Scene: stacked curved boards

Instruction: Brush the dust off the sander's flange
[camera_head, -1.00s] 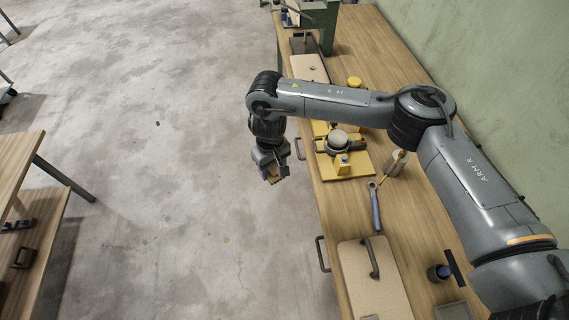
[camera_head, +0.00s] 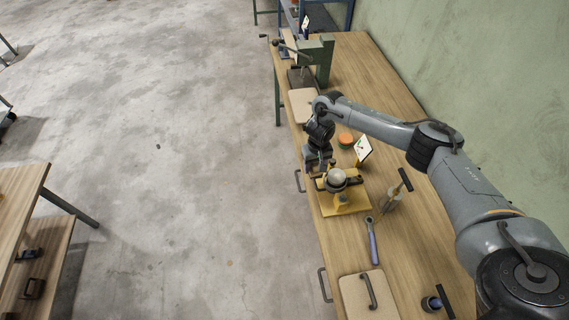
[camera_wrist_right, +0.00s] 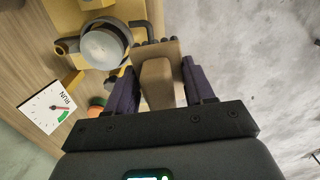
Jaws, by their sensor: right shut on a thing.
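The sander (camera_head: 341,199) sits on a yellow base on the bench. Its pale round flange (camera_head: 337,176) faces up inside a dark ring; the flange also shows at the upper left of the right wrist view (camera_wrist_right: 104,46). My right gripper (camera_head: 320,170) is just left of and behind the flange, near the bench's left edge. In the right wrist view its purple fingers (camera_wrist_right: 160,85) are shut on a tan brush (camera_wrist_right: 157,72) with dark bristle tufts. The bristles are close beside the flange; I cannot tell whether they touch. My left gripper is not in view.
A dial sign marked RUN (camera_wrist_right: 47,107) and an orange-and-green round thing (camera_head: 345,140) stand behind the sander. A handled board (camera_head: 368,295) lies nearer.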

